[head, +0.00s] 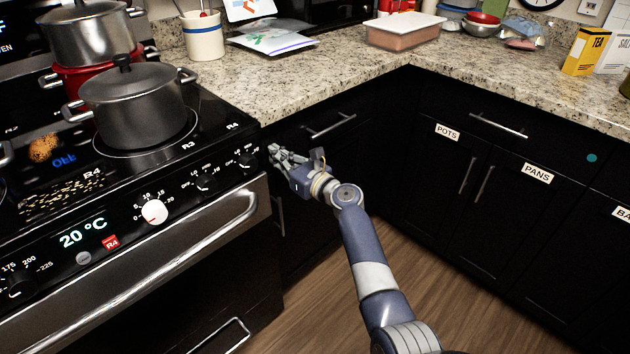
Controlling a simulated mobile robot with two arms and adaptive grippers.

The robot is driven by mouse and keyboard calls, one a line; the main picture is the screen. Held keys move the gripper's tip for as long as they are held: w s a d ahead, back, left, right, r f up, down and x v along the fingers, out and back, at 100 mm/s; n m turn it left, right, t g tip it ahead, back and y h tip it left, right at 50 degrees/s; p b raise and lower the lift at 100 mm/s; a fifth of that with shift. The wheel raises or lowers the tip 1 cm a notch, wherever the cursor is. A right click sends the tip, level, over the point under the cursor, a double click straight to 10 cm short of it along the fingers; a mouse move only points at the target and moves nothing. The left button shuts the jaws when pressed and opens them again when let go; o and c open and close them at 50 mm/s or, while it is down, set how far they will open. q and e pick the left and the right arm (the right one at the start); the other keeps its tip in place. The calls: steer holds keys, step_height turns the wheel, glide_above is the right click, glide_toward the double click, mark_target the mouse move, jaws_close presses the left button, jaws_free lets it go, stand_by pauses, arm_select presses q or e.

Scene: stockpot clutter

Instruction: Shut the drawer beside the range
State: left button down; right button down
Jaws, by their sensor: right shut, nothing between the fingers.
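The drawer beside the range (343,134) has a black front with a silver bar handle (330,125). It sits under the granite counter, just right of the range (205,235). Its front looks about level with the cabinet below; a small gap cannot be ruled out. My right gripper (276,155) is shut and empty. It is at the left end of the drawer front, left of and below the handle, close to the range's front corner. Whether it touches the drawer front cannot be told. My left gripper is out of view.
The oven handle (190,258) sticks out left of my right arm. A grey pot (138,108) stands on the cooktop. Cabinets labelled POTS (447,131) and PANS (537,173) line the right side. The wooden floor (440,285) between is clear.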

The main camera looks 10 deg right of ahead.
steer(key=shift+w+r, duration=0.15)
steer(key=shift+r, duration=0.15)
steer(key=shift+r, duration=0.1)
